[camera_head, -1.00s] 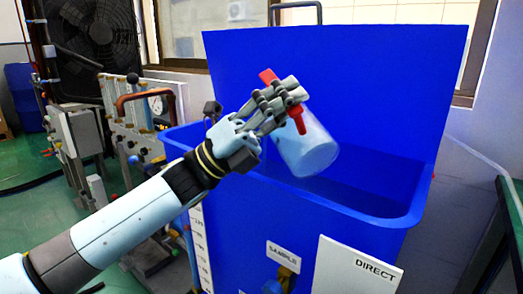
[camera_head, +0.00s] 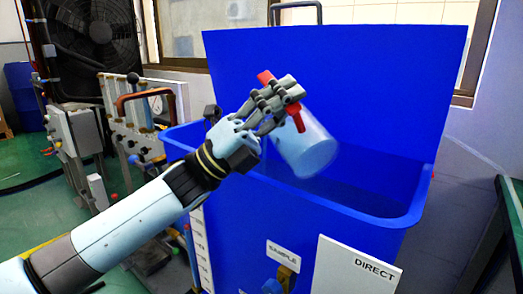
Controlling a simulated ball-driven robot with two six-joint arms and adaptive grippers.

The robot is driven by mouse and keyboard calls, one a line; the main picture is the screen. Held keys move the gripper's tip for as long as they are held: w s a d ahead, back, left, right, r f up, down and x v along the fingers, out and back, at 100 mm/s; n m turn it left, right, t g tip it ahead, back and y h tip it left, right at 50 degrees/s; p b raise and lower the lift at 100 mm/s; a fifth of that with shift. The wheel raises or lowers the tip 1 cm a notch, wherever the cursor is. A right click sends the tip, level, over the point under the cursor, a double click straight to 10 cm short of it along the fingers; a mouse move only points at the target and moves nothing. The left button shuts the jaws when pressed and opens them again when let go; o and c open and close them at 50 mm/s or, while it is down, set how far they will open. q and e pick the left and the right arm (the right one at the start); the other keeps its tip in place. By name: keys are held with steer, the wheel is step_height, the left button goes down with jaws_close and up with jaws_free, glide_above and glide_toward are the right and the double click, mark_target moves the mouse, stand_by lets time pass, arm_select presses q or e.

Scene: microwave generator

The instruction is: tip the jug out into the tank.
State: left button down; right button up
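The jug (camera_head: 310,153) is a clear, whitish vessel with a red handle (camera_head: 298,117). It hangs tilted above the opening of the blue tank (camera_head: 411,215), with its base toward the lower right. My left gripper (camera_head: 274,104) is shut on the jug's red handle, its fingers wrapped around it. The tank has a tall blue back panel or raised lid (camera_head: 400,90). What the jug holds is not clear. My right gripper is not in view.
A white "DIRECT" plate (camera_head: 355,270) and a "SAMPLE" label (camera_head: 283,256) with a valve are on the tank's front. Equipment with a brown handle (camera_head: 140,103) stands left of the tank. A large black fan (camera_head: 97,33) is behind it. Floor shows at left.

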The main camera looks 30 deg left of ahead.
mark_target(268, 73)
arm_select(q)
steer(key=shift+w+a+r+n+t+y, duration=0.15)
steer(key=shift+n+t+y, duration=0.1)
steer(key=shift+n+t, duration=0.25)
steer(key=shift+a+n+t+y, duration=0.1)
steer(key=shift+n+t+y, duration=0.15)
steer(key=shift+n+t, duration=0.2)
stand_by(0.3)
steer(key=shift+w+a+n+t+y+p, duration=0.3)
steer(key=shift+a+n+t+y, duration=0.25)
steer(key=shift+n+t, duration=0.35)
steer(key=shift+w+a+n+t+y+p, duration=0.2)
steer(key=shift+a+n+t+y, duration=0.35)
steer(key=shift+n, duration=0.5)
steer(key=shift+w+a+r+n+t+y+p, duration=0.2)
steer(key=shift+a+r+n+t+y+p, duration=0.25)
steer(key=shift+n+y, duration=0.5)
steer(key=shift+w+a+r+n+t+y+p, duration=0.25)
steer(key=shift+n+t+y+p, duration=0.45)
steer(key=shift+n, duration=0.35)
steer(key=shift+w+a+r+n+t+y+p, duration=0.15)
steer(key=shift+a+r+n+t+y+p, duration=0.35)
steer(key=shift+n+y, duration=0.5)
